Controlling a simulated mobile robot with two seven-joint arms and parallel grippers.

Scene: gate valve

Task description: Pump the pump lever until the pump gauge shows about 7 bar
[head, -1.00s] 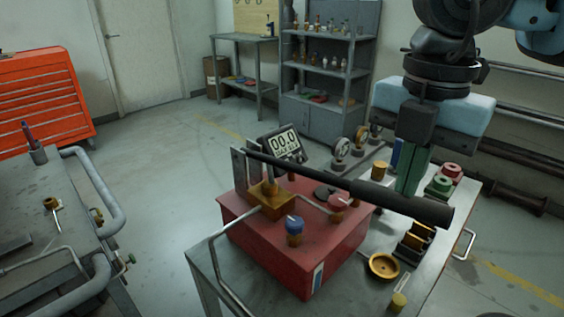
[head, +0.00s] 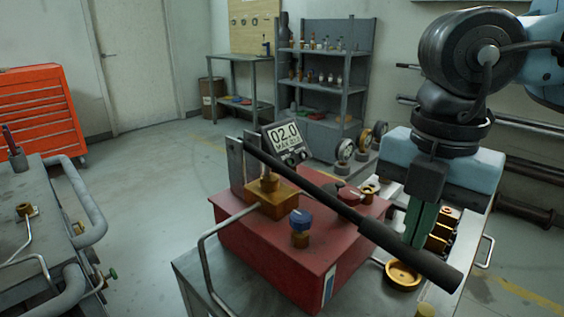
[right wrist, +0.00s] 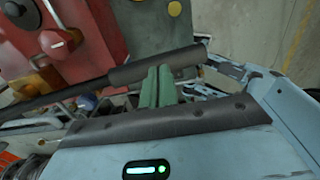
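The pump lever (head: 335,205) is a long black bar with a thick grip at its free end, pivoting at upright plates on the red pump box (head: 262,238). It slopes down to the right in the head view. My left gripper is not in view.
A blue knob (head: 301,220) and a red knob (head: 347,195) stand on the pump box. A brass dish (head: 403,274) and brass fittings (head: 440,237) lie on the bench to the right. Another bench with bent pipes (head: 85,205) is at left, with open floor between.

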